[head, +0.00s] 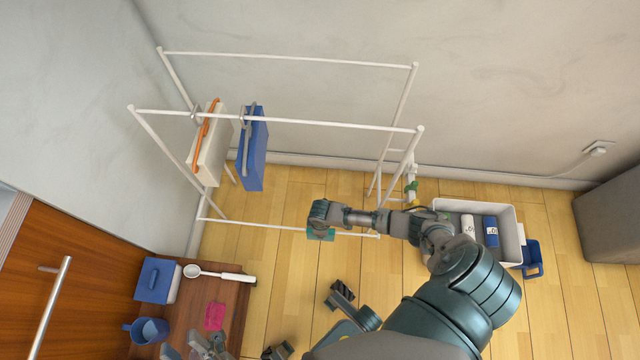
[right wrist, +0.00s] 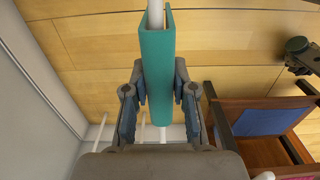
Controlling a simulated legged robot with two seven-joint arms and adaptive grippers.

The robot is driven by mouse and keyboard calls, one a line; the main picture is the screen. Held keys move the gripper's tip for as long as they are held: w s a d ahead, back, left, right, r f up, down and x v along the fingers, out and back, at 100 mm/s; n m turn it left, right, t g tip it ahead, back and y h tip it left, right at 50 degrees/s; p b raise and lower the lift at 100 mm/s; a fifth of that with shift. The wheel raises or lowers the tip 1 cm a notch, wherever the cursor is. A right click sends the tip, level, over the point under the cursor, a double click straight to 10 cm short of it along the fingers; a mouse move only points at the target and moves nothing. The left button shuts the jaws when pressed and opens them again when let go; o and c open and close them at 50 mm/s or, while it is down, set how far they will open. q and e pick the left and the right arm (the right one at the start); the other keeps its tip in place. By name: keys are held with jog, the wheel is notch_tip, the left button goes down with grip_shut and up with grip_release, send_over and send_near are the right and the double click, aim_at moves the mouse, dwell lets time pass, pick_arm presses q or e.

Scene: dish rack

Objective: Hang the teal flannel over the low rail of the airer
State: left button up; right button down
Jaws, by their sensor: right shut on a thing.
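The teal flannel (head: 320,236) is at the low rail (head: 265,226) of the white airer, towards its right part. In the right wrist view the folded flannel (right wrist: 157,65) straddles the white rail (right wrist: 155,14), one side on either side of it. I cannot tell whether its fold touches the rail. My right gripper (head: 320,212) is at the flannel from above; in the wrist view its two fingers (right wrist: 157,100) are closed on the flannel's near end. My left gripper (head: 203,346) is partly cut off at the bottom edge, fingers apart, with nothing seen between them.
A cream folder-like item (head: 208,150) and a blue one (head: 252,150) hang from the upper front rail. A white bin (head: 510,230) stands right.

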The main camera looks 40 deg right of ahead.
jog(key=shift+d, duration=0.1)
dwell(0.5)
jog(key=shift+f, duration=0.15)
jog(key=c, duration=0.9)
grip_release()
jog(key=shift+o, duration=0.2)
notch_tip(320, 180, up, 12)
